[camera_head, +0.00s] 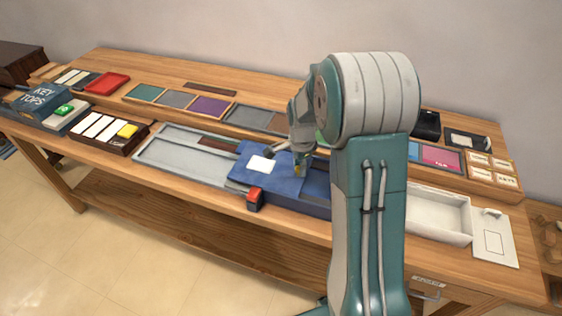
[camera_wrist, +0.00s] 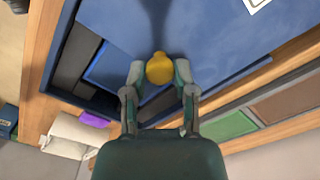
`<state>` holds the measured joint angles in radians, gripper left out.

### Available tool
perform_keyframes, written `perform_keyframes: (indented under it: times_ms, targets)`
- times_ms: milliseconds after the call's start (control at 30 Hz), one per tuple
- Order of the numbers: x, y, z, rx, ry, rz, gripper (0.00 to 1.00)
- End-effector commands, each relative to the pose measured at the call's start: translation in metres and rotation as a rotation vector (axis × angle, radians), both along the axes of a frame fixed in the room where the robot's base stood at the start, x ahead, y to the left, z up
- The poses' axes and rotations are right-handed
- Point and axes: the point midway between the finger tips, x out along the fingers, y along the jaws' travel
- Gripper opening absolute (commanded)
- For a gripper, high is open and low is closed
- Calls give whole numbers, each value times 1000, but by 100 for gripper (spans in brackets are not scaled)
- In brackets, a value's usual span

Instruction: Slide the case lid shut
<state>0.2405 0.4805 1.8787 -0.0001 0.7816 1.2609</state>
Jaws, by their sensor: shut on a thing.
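The lid also fills much of the wrist view (camera_wrist: 225,45). A yellow knob (camera_wrist: 159,69) stands on the lid. My gripper (camera_wrist: 159,78) is shut on the knob, one finger on each side. In the head view my arm hides part of the lid and the right end of the case.
A black block with a red top (camera_head: 255,198) stands at the bench's front edge, close to the lid. Left are a dark tray of white keys (camera_head: 104,130) and a red tray (camera_head: 106,84). A white tray (camera_head: 440,215) lies right. Coloured panels line the back.

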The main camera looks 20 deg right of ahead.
Motion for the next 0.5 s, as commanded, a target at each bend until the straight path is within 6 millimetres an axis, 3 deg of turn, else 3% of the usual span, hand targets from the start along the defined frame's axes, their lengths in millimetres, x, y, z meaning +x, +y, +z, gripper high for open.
perform_keyframes:
  times_ms: [200,500]
  targets:
    - [-40,-46,-1,0,2,-7,0]
    - [-74,-85,-1,1,2,-3,0]
